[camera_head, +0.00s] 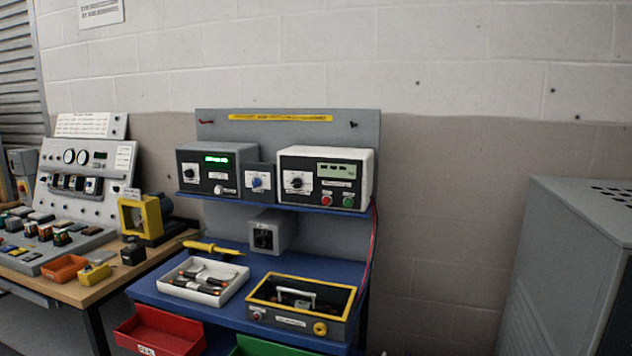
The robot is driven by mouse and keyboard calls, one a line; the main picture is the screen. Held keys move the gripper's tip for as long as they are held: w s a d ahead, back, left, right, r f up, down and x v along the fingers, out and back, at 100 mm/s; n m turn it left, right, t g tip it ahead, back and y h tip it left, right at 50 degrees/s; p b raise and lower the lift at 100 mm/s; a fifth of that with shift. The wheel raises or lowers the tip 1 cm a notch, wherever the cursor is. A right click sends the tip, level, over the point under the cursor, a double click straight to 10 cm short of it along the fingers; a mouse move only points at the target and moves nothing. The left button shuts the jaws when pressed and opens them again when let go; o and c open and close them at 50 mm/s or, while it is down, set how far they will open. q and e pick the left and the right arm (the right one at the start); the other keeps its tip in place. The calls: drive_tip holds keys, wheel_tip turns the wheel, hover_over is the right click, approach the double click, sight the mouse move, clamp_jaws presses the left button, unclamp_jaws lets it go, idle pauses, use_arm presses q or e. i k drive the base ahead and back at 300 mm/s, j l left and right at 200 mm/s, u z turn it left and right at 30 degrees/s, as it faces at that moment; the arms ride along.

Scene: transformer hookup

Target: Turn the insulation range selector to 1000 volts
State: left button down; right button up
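Two bench instruments stand on the blue shelf (270,204) of a grey-backed test bench. The right one is a white-cased instrument (328,155) with a dark rotary selector knob (296,182) on a white dial plate, a small display, and a red and a green button. The left one is a dark grey instrument (216,155) with a lit green display and a dark knob (190,174). Between them is a small box with a blue knob (257,182). The dial markings are too small to read, so I cannot tell any selector's setting. Neither of my grippers is in view.
Below, the blue bench top holds a white tray (238,291) of probes, a yellow-rimmed box (262,284), a yellow tool (213,248) and a grey switch box (268,233). A control-panel table (97,291) stands left, a grey cabinet (570,265) right. Red cable hangs at the bench's right edge.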

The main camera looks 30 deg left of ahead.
sight(298, 183)
drive_tip(key=u, duration=1.2)
